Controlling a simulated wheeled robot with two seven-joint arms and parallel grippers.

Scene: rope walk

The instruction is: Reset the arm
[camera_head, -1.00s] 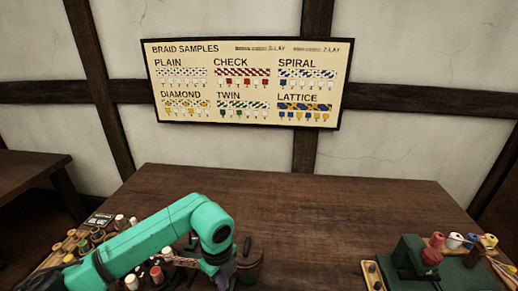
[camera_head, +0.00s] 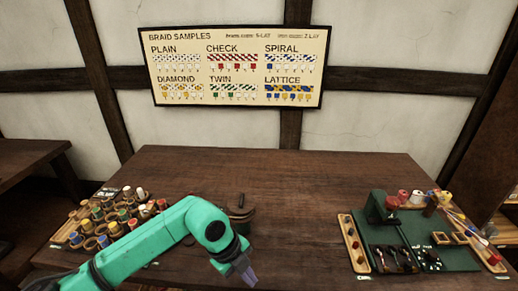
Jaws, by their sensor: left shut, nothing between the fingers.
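My left arm is green and comes in from the lower left. Its left gripper (camera_head: 246,274) hangs over the front middle of the dark wooden table (camera_head: 300,200), fingers pointing down and right. The gripper is shut with nothing in it. A dark round wooden pot (camera_head: 241,212) stands just behind the wrist, partly hidden by the arm. My right gripper is not in view.
A rack of spools (camera_head: 105,222) stands at the left, partly behind my arm. A green board (camera_head: 430,240) with spools, tools and wooden trays lies at the right. The table middle is clear. A braid sample chart (camera_head: 238,67) hangs behind.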

